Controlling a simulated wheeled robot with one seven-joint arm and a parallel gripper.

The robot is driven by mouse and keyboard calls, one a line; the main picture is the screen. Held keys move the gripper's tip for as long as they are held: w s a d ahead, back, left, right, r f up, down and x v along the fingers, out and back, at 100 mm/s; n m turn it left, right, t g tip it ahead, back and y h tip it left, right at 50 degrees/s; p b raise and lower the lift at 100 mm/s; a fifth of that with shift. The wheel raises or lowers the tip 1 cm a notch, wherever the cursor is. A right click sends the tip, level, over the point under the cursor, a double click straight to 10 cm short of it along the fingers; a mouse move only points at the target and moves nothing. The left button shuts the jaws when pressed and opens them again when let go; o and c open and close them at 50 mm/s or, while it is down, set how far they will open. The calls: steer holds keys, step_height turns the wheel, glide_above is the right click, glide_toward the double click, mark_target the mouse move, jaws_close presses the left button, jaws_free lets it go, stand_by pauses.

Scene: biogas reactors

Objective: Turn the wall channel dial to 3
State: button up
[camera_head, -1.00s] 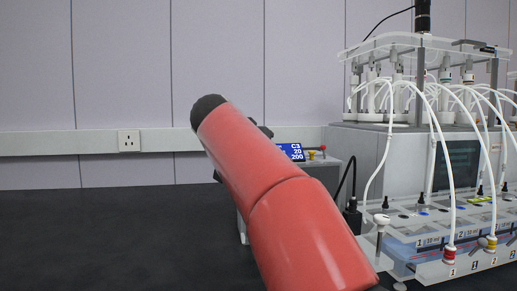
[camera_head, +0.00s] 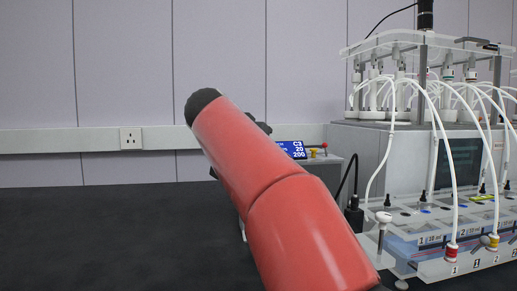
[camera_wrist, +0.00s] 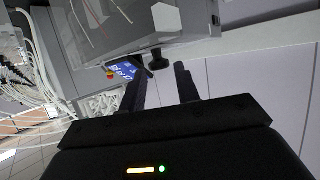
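A small blue display (camera_head: 291,149) reads "C3", "20" and "200" in the head view. It stands just right of my arm, and it also shows in the wrist view (camera_wrist: 122,72). A black knob (camera_wrist: 156,60), which looks like the dial, shows in the wrist view near the fingertips. My gripper (camera_wrist: 159,76) is open, with its two dark fingers apart and the knob just beyond the gap. I see no contact. The knob's markings cannot be read. In the head view my red arm hides the gripper fingers and the dial.
The reactor rack (camera_head: 420,95) with white tubes stands at the right. A wall socket (camera_head: 131,138) is at the left. The dark tabletop (camera_head: 100,235) at the left is clear.

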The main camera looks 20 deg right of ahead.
steer(key=v, duration=0.6)
steer(key=shift+a, duration=0.15)
steer(key=shift+s, duration=0.15)
